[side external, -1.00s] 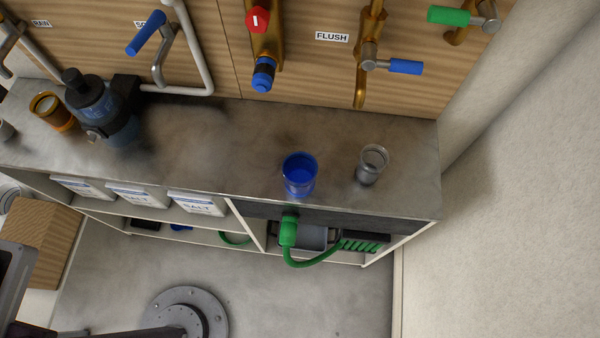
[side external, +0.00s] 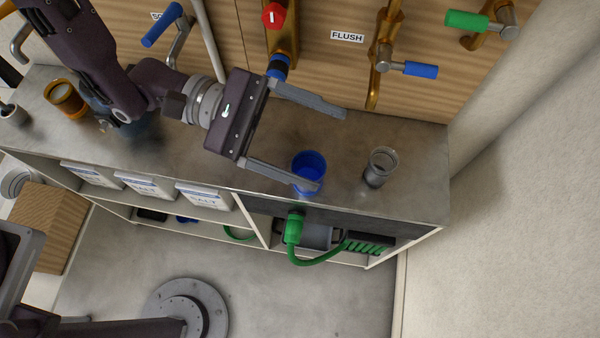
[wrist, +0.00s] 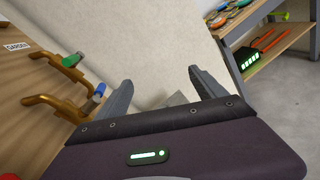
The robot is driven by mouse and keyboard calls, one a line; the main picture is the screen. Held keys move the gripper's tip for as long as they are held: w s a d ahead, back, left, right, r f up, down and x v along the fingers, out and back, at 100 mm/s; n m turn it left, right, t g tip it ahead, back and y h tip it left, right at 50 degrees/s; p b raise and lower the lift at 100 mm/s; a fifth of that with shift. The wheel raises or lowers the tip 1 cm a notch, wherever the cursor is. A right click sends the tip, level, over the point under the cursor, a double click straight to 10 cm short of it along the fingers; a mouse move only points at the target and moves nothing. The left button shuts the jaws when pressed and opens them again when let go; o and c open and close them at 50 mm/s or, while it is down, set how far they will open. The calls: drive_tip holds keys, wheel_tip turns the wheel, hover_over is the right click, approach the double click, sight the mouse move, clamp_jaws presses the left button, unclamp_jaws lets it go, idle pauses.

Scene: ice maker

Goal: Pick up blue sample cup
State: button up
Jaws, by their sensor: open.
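The blue sample cup (side external: 309,168) stands upright on the grey counter, near its front edge. My gripper (side external: 332,149) is open, its two fingers spread wide and pointing right. In the side view the near fingertip overlaps the cup's front rim; whether it touches the cup I cannot tell. The far finger reaches out behind the cup, toward the wall panel. In the wrist view my open gripper (wrist: 158,84) has nothing visible between its fingers, and the cup does not show there.
A clear grey cup (side external: 380,167) stands just right of the blue one. A wooden panel with valves and a blue-handled lever (side external: 420,69) rises behind the counter (side external: 425,180). An orange cup (side external: 66,98) stands at far left. A green hose (side external: 310,262) hangs below the counter front.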

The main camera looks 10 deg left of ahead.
sight(323, 176)
drive_tip(key=w+a+f+n+y, duration=0.1)
drive_tip(key=a+f+n, duration=0.1)
drive_tip(key=f, duration=0.2)
drive_tip(key=w+a+f+n+t+y, duration=0.1)
drive_tip(key=a+f+n, duration=0.1)
drive_tip(key=a+f, duration=0.1)
drive_tip(key=w+a+f+n, duration=0.1)
drive_tip(key=a+f, duration=0.2)
drive_tip(key=f, duration=0.2)
drive_tip(key=shift+w+n+y, duration=0.3)
drive_tip(key=shift+n+y, duration=0.1)
drive_tip(key=x, duration=1.1)
drive_tip(key=shift+w+d+f, duration=0.1)
drive_tip(key=shift+w+f, duration=0.2)
drive_tip(key=shift+f, duration=0.1)
drive_tip(key=c, duration=1.5)
